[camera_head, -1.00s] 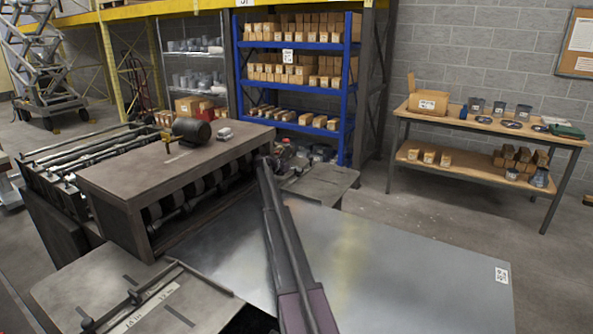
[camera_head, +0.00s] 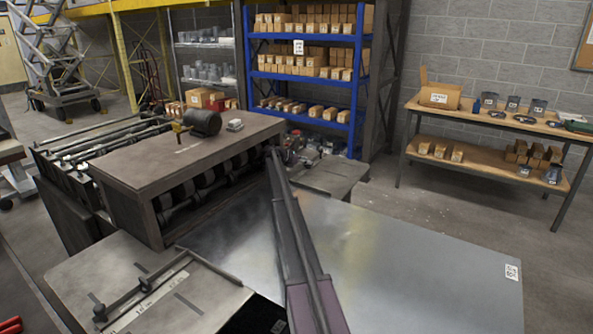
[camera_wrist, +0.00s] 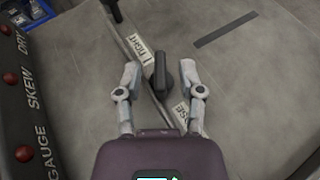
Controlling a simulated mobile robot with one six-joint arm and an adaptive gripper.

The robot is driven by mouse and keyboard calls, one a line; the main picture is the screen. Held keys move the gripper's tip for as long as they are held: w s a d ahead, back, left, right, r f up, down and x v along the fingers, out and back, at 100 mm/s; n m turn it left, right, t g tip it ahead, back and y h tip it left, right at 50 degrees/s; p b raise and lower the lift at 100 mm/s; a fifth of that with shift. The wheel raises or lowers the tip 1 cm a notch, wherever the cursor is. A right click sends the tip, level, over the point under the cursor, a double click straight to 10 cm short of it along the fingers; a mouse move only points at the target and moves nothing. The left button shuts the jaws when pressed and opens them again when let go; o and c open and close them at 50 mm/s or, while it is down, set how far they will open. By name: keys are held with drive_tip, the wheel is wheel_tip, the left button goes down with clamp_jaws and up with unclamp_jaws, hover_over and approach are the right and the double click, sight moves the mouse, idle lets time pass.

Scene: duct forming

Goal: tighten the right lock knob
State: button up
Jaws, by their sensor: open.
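In the wrist view, a dark lock knob (camera_wrist: 160,72) stands on a grey plate, with a label strip (camera_wrist: 140,49) reading "TIGHT" beside it and another label, partly hidden, below it. My gripper (camera_wrist: 160,76) is open, with one finger on each side of the knob. A gap shows between the knob and each finger, so neither appears to touch it. In the head view my arm reaches over the sheet metal (camera_head: 400,255) to the far right end of the roll-forming machine (camera_head: 180,150). The gripper and knob are too small or hidden to make out there.
In the wrist view, a dark panel (camera_wrist: 25,100) with red buttons lies close on the left. A thin bar (camera_wrist: 130,40) runs past the knob. In the head view, a side table with a guide (camera_head: 145,290) stands at front left, and a blue shelf (camera_head: 300,80) stands behind.

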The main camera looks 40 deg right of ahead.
drive_tip(key=shift+s+n+t, duration=0.2)
drive_tip(key=shift+n+t, duration=0.3)
